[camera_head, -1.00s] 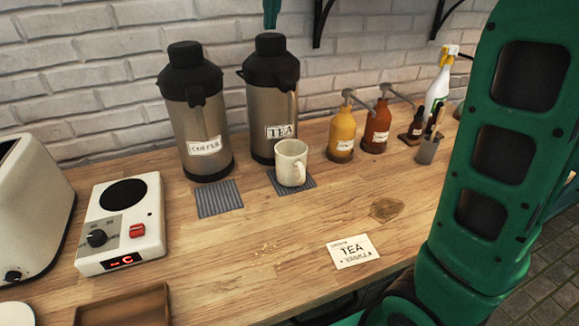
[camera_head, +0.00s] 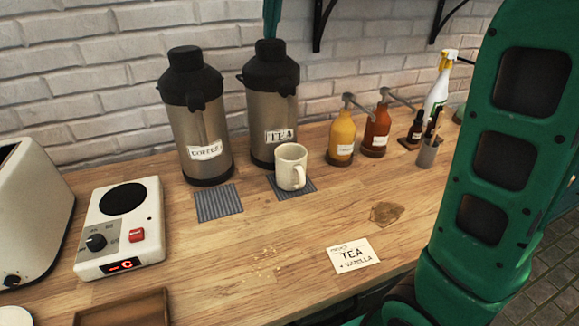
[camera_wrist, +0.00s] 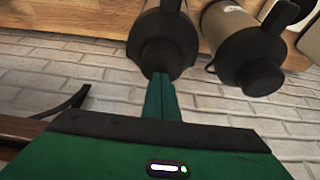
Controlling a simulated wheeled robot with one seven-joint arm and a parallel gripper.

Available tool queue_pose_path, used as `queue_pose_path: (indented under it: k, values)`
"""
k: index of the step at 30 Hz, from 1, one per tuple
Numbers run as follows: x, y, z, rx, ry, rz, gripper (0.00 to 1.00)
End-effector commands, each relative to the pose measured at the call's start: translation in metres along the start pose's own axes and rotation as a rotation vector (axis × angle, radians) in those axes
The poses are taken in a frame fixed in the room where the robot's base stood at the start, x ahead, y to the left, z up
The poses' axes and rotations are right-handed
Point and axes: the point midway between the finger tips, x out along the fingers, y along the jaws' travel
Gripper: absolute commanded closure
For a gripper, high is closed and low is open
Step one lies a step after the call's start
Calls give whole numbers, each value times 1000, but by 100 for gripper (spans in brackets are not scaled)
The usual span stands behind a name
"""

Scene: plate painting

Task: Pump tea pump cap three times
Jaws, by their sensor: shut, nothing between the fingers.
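The tea dispenser (camera_head: 262,115) is a steel airpot with a black top and a TEA label, standing upright at the back of the counter. Its black pump cap (camera_head: 270,52) shows at the top. My gripper (camera_head: 271,33) comes down from above, with its green fingers together and empty, and its tips appear to touch the cap top. In the wrist view the shut fingers (camera_wrist: 160,80) overlap the tea cap (camera_wrist: 160,52). I cannot tell how far the cap is pressed. A cream mug (camera_head: 291,166) stands below the dispenser's front on a striped mat.
The coffee dispenser (camera_head: 200,120) stands close to the left, and also shows in the wrist view (camera_wrist: 245,45). Yellow (camera_head: 341,138) and orange (camera_head: 377,133) pump bottles stand to the right. A TEA vanilla card (camera_head: 352,255) lies in front. A brick wall (camera_head: 90,70) is behind.

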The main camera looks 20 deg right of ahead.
Motion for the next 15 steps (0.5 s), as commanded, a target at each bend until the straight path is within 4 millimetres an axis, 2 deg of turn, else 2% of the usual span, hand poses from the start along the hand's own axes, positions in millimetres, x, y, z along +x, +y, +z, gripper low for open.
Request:
queue_pose_path:
  k: [15]
  values:
    - [15,0,6,1,-1,0,100]
